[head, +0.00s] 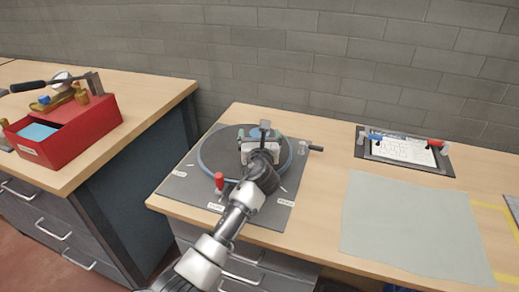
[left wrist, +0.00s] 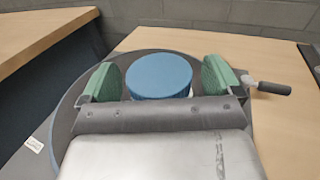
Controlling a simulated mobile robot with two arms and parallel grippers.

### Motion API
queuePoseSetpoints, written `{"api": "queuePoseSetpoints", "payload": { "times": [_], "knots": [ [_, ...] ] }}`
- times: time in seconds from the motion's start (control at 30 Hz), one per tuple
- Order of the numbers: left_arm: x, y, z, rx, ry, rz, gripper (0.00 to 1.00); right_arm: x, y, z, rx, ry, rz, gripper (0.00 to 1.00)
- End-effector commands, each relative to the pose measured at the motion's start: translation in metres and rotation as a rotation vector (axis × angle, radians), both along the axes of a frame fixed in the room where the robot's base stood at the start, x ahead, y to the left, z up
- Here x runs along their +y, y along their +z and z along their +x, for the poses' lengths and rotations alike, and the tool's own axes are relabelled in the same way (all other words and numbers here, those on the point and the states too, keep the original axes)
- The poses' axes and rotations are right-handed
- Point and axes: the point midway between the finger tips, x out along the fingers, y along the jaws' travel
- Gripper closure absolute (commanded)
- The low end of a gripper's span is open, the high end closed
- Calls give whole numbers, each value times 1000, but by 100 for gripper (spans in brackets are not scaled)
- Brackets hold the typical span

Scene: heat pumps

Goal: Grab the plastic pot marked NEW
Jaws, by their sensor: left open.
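A round pot with a flat blue top (left wrist: 158,74) stands on the dark turntable (head: 217,152), with a sliver of pale side below the top in the left wrist view. In the head view only a little of the blue top (head: 261,131) shows behind my gripper. No NEW marking is readable on it. My left gripper (left wrist: 161,79) is open, with one green finger pad on each side of the pot and a narrow gap at each side. In the head view the left gripper (head: 262,134) reaches over the turntable. My right gripper is out of view.
A red knob (head: 219,181) and a dark-handled crank (head: 315,148) stand at the turntable's edges. A red box (head: 75,137) with tools sits on the left bench. A clipboard (head: 405,150) lies at the back right. A grey-green mat (head: 410,225) is bare.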

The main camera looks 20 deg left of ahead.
Motion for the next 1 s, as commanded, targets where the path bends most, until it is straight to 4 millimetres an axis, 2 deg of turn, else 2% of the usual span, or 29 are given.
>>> {"api": "queuePoseSetpoints", "payload": {
  "times": [0.17, 0.2, 0.63, 0.67, 1.0],
  "knots": [
    [0, 0, 0, 0, -1, -1, 7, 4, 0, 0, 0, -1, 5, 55],
    [0, 0, 0, 0, -1, -1, 10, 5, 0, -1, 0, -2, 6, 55],
    [0, 0, 0, 0, -1, -1, 76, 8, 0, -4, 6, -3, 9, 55],
    [0, 1, 0, -1, -1, -1, 78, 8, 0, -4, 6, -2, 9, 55],
    [0, 7, 0, -3, 0, -1, 78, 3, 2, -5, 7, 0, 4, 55]
  ]
}}
